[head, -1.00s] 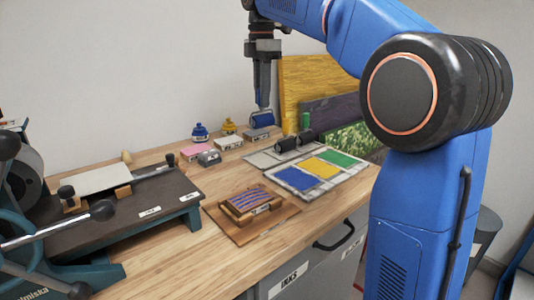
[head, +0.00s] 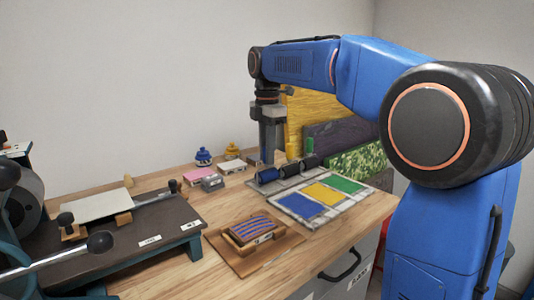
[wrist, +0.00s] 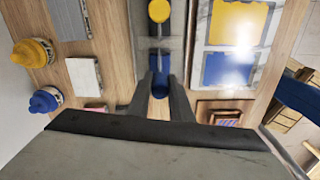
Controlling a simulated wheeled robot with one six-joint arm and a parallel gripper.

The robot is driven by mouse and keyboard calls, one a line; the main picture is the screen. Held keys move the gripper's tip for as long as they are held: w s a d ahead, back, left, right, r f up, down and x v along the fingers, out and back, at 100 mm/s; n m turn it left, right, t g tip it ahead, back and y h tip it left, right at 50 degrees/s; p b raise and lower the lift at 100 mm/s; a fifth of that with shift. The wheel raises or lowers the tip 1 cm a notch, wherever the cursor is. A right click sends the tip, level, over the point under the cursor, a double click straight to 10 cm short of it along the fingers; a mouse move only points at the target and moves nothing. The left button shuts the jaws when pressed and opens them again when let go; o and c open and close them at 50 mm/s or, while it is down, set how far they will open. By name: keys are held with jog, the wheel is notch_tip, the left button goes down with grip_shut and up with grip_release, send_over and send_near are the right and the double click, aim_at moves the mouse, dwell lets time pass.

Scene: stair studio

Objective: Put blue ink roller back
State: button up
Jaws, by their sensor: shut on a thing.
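In the wrist view the blue roller (wrist: 160,90) shows between my two dark fingers (wrist: 160,80). A yellow roller (wrist: 158,11) lies ahead of it on the rack. Whether the blue roller touches the rack is hard to tell.
A slab with blue, yellow and green ink patches (head: 326,193) lies right of the rack. A wooden block (head: 250,231) sits in front. Ink pots (head: 203,157) and small blocks stand at left. A press (head: 120,215) fills the far left. Coloured boards (head: 335,135) lean behind.

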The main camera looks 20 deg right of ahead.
jog(key=shift+f, duration=0.5)
jog(key=o, duration=1)
jog(key=shift+c, duration=0.2)
notch_tip(320, 180, up, 13)
